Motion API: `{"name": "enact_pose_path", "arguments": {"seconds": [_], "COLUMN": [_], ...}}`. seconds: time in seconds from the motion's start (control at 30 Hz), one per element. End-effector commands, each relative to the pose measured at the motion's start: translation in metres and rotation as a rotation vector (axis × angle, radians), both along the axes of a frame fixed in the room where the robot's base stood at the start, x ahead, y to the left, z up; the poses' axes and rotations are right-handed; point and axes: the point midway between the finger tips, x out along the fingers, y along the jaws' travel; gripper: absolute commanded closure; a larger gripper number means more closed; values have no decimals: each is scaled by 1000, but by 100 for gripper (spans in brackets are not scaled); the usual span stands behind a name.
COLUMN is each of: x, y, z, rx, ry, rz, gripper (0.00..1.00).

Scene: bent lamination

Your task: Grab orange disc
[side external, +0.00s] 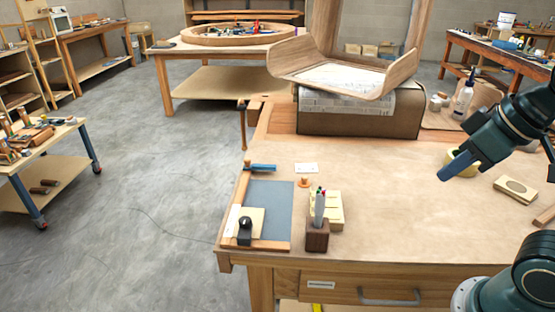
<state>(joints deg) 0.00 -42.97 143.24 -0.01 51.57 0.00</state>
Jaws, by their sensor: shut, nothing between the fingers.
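A small orange round piece (304,183), which looks like a disc with a short knob on top, lies on the workbench (385,215) just right of the grey mat. It is too small for me to make out its details. My gripper (446,174) comes in from the right, above the bench, with its blue fingers shut and nothing seen between them. It is well to the right of the orange piece and apart from it. The fingers partly cover a yellow-green ring (467,160) behind them.
A wooden pen holder (317,237) and pale note block (333,207) stand below the disc. Left are the grey mat (277,201) and a blue-handled tool (262,167). A bent wooden form (400,72) rests on a block behind. The bench middle is clear.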

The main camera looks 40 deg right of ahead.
Motion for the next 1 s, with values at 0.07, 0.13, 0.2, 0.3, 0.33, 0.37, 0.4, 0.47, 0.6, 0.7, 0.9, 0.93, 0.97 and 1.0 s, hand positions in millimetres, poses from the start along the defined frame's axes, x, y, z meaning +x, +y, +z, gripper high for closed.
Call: {"name": "enact_pose_path", "arguments": {"seconds": [0.07, 0.13, 0.2, 0.3, 0.33, 0.37, 0.4, 0.47, 0.6, 0.7, 0.9, 0.93, 0.97, 1.0], "x": [0, 0, 0, 0, 0, 0, 0, 0, 0, 2, 18, 22, 26, 32], "y": [0, 0, 0, 0, 0, 0, 0, 0, 0, 0, 2, 3, 3, 3], "z": [0, 0, 0, 0, 0, 0, 0, 0, 0, 1, 8, 9, 11, 13], "rx": [0, 0, 0, 0, 0, 0, 0, 0, 0, -2, -15, -18, -21, -26], "ry": [0, 0, 0, 0, 0, 0, 0, 0, 0, 2, 19, 23, 28, 33], "rz": [0, 0, 0, 0, 0, 0, 0, 0, 1, 7, 54, 65, 78, 97], "gripper": [100, 94, 80, 61, 59, 59, 59, 59, 59, 59, 59, 59, 59, 59]}}
